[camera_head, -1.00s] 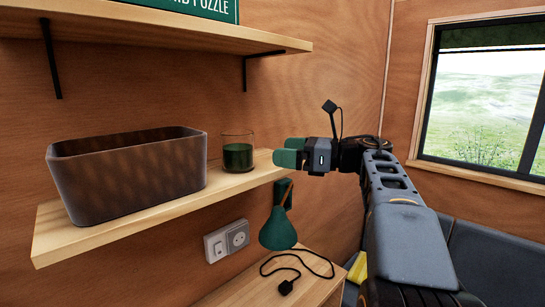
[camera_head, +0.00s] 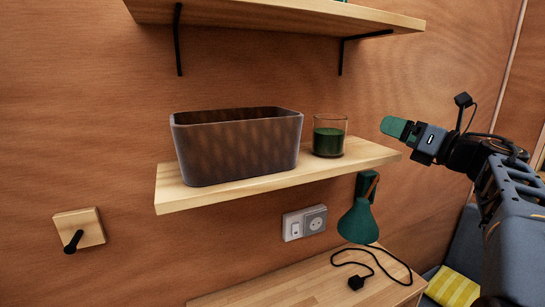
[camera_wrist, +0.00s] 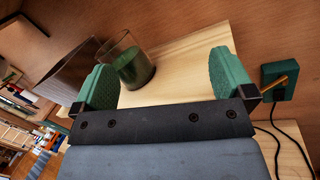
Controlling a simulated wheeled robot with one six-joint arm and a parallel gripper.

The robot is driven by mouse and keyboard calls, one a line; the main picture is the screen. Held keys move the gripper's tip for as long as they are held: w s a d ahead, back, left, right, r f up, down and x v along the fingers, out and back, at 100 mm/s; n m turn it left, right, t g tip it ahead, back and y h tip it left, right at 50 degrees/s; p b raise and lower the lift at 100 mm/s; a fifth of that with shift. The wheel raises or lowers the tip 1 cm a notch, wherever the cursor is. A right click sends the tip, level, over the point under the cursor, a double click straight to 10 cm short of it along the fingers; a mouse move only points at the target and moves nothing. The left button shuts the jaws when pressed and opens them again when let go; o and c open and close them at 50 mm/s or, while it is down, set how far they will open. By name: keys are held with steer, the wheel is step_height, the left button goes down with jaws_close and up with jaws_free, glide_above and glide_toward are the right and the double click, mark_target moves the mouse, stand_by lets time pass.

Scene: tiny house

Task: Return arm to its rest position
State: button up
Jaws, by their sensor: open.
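My gripper (camera_head: 399,128) is at the right in the head view, with green fingertips pointing left, just right of the wooden shelf's end. My arm (camera_head: 500,180) reaches up from the lower right. In the wrist view my gripper (camera_wrist: 160,85) shows its two green fingers spread wide, with nothing between them in contact. A glass with dark green contents (camera_head: 329,138) stands upright on the lower shelf (camera_head: 240,185), left of the gripper and apart from it. In the wrist view the glass (camera_wrist: 132,65) appears beyond the fingers, nearer the left one.
A brown bin (camera_head: 240,150) stands on the lower shelf. An upper shelf (camera_head: 290,14) is above. Below are a green wall lamp (camera_head: 358,222), sockets (camera_head: 305,223) and a wooden surface (camera_head: 310,283) with a black cable.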

steer(key=w+d+f+m+t+h, duration=0.1)
steer(key=d+f+m+t+h, duration=0.1)
steer(key=d+m+h, duration=0.45)
steer(key=w+d+f+m+t+h, duration=0.1)
steer(key=d+f+m+t+h, duration=0.15)
steer(key=m+h, duration=0.7)
steer(key=s+f+m+g+h, duration=0.1)
steer(key=s+f+m+g, duration=0.3)
steer(key=f+m, duration=0.5)
steer(key=s+f+m+g+h, duration=0.1)
steer(key=s+f+m+g, duration=0.1)
steer(key=f+m+g, duration=0.65)
steer(key=s+a+f+m+g+y, duration=0.1)
steer(key=s+a+f+y, duration=0.1)
steer(key=s+a+f, duration=0.2)
steer(key=s+a+f+m+g+y, duration=0.1)
steer(key=s+a+f, duration=0.3)
steer(key=a, duration=0.7)
steer(key=s+a+f+m+g+y, duration=0.1)
steer(key=s+a+f+m+y, duration=0.2)
steer(key=s+a, duration=0.4)
steer(key=shift+a+f+g+y, duration=0.15)
steer(key=shift+f+g+y, duration=0.15)
steer(key=shift+f+y, duration=0.25)
steer(key=shift+r+m, duration=0.1)
steer(key=shift+m, duration=0.15)
